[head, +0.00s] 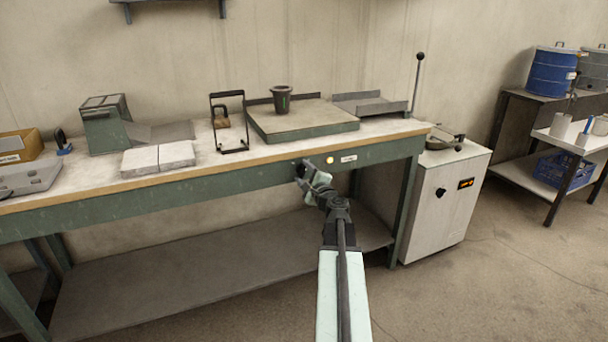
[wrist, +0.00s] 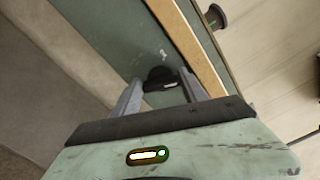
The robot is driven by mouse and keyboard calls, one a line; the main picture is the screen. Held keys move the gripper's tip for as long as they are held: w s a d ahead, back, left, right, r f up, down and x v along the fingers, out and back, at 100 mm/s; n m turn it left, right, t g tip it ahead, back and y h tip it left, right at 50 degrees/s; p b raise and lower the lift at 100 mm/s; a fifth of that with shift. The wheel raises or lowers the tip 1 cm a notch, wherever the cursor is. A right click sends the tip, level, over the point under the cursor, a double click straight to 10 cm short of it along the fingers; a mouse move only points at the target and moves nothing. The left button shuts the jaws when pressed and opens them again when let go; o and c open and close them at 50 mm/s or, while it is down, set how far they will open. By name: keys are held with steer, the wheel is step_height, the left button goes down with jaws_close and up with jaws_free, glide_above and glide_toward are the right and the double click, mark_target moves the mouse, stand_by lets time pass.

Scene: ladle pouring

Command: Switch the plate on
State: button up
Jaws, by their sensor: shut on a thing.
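The plate (head: 325,117) is a flat grey slab in a green frame on the bench top, with a dark cup (head: 282,101) standing on it. Below it, on the green front rail of the bench, is a black knob (wrist: 158,74) with a white mark. My gripper (head: 303,172) is at this rail. In the wrist view my gripper (wrist: 160,86) has its two grey fingers on either side of the knob and is shut on it. In the head view the fingers mostly hide the knob. A round pale yellow lamp (head: 330,160) sits just right of it, beside a white label (head: 348,158).
The bench's wooden edge (head: 240,163) runs just above my gripper. A black wire stand (head: 229,124), white slabs (head: 158,158) and a green box (head: 105,125) stand left of the plate. A white cabinet (head: 435,210) with its own black knob stands right. The floor at right is clear.

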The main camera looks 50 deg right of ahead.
steer(key=shift+s+d+m, duration=0.1)
steer(key=shift+d+m, duration=0.05)
steer(key=shift+m, duration=1.85)
steer(key=o, duration=1.4)
steer(key=v, duration=0.7)
steer(key=shift+s+a, duration=0.2)
steer(key=shift+s, duration=0.15)
